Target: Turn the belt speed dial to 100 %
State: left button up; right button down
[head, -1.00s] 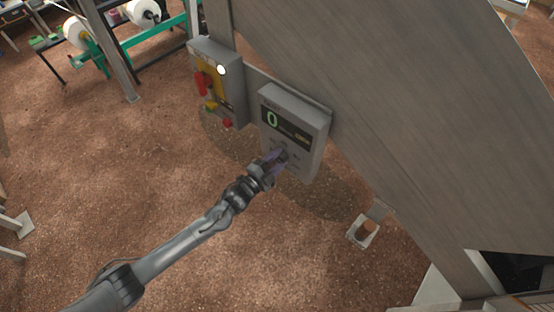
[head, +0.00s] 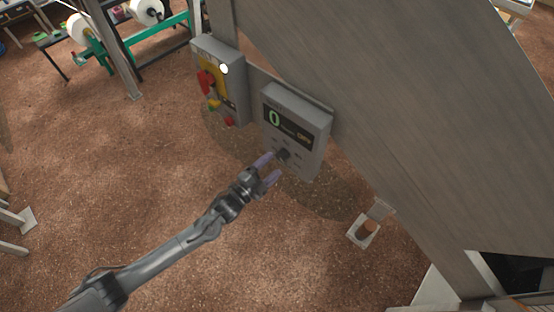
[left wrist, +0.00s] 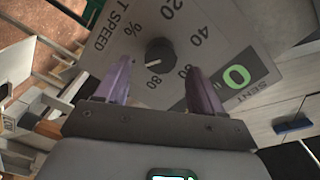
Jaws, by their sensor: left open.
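The belt speed dial is a small black round knob (head: 284,154) on the lower part of a grey control panel (head: 300,110). In the left wrist view the dial (left wrist: 160,56) has printed numbers 20, 40, 60 and 80 around it. A pale mark on the dial points left, past the 80; the number there is not readable. My left gripper (head: 270,167) is open and empty, just in front of the dial and apart from it. Its purple fingers (left wrist: 162,88) stand on either side of the dial in the left wrist view. My right gripper is not in view.
The panel's display (head: 287,125) shows a green 0. A second grey box (head: 215,75) with a red switch, a lit white lamp and small buttons hangs to the left. A large grey machine side (head: 390,120) rises behind. The brown floor around my left arm is clear.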

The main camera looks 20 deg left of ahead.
pick_arm(q)
jog(key=v, duration=0.6)
jog(key=shift+s, duration=0.15)
jog(key=s+d+f+n+g+y, duration=0.1)
jog(key=s+d+n+g+y, duration=0.2)
jog(key=s+n, duration=0.45)
jog(key=s+a+r+n+g+y, duration=0.1)
jog(key=s+n+g+y, duration=0.15)
jog(key=s+g, duration=0.45)
jog(key=s+a+r+n+g+y, duration=0.15)
jog(key=s+n+g, duration=0.25)
jog(key=s, duration=0.7)
notch_tip(320, 180, up, 26)
jog(key=h+p, duration=0.1)
jog(key=p, duration=2.5)
jog(key=shift+w+a+t+p, duration=0.15)
jog(key=shift+w+t+p, duration=0.15)
jog(key=shift+p, duration=0.1)
